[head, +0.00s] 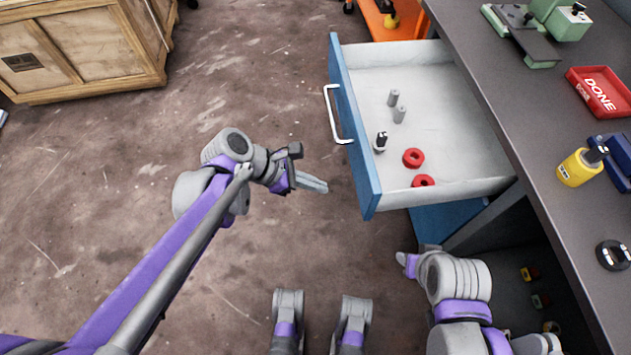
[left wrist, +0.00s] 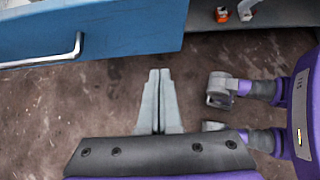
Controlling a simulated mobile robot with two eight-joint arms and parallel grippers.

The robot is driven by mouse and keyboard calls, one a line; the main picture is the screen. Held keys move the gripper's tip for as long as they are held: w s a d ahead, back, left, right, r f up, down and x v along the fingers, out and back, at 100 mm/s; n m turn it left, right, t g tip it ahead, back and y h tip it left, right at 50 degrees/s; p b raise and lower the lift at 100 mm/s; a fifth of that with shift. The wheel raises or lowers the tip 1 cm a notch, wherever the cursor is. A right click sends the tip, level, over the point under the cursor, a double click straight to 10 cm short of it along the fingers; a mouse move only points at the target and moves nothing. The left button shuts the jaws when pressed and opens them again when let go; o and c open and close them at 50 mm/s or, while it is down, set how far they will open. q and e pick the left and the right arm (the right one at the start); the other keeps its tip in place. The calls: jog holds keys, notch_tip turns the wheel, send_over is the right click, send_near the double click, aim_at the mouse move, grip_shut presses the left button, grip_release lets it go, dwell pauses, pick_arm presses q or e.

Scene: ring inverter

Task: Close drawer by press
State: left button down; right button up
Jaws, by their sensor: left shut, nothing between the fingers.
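The drawer (head: 365,170) is pulled out from the dark workbench, with a blue front panel and a white inside. A white handle (head: 332,115) is on its front. The blue front (left wrist: 120,30) and handle (left wrist: 60,55) also show in the left wrist view. My left gripper (head: 322,187) is shut and empty, left of the drawer front near its near end, apart from it. Its closed fingers (left wrist: 159,75) point toward the panel in the left wrist view. My right arm shows at the lower right, but its gripper is not seen.
The drawer holds red rings (head: 413,158) and small grey metal parts (head: 399,114). The workbench top (head: 500,75) carries a red DONE tray (head: 603,92), a yellow object (head: 578,168) and a green device (head: 535,40). A wooden crate (head: 95,60) stands at far left. The floor between is clear.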

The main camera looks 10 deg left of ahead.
aim_at(363, 193)
pick_arm(q)
jog(key=d+f, duration=0.1)
jog(key=d, duration=0.1)
jog(key=w+d+f+b, duration=0.1)
jog(key=d+f, duration=0.1)
jog(key=d, duration=0.1)
jog(key=w+d+f+b, duration=0.1)
jog(key=d, duration=0.1)
jog(key=shift+d+f, duration=0.2)
jog(key=shift+d, duration=0.3)
jog(key=shift+w+d, duration=0.1)
jog(key=w+d+p, duration=0.1)
jog(key=w+d, duration=0.2)
jog(key=d, duration=0.8)
jog(key=w+d+p, duration=0.1)
jog(key=w+d, duration=0.2)
jog(key=d, duration=0.8)
jog(key=w+d+p, duration=0.1)
jog(key=w+d, duration=0.1)
jog(key=d, duration=0.9)
jog(key=shift+w, duration=0.4)
jog(key=shift+d+r, duration=0.1)
jog(key=shift+d, duration=0.05)
jog(key=shift+r, duration=0.1)
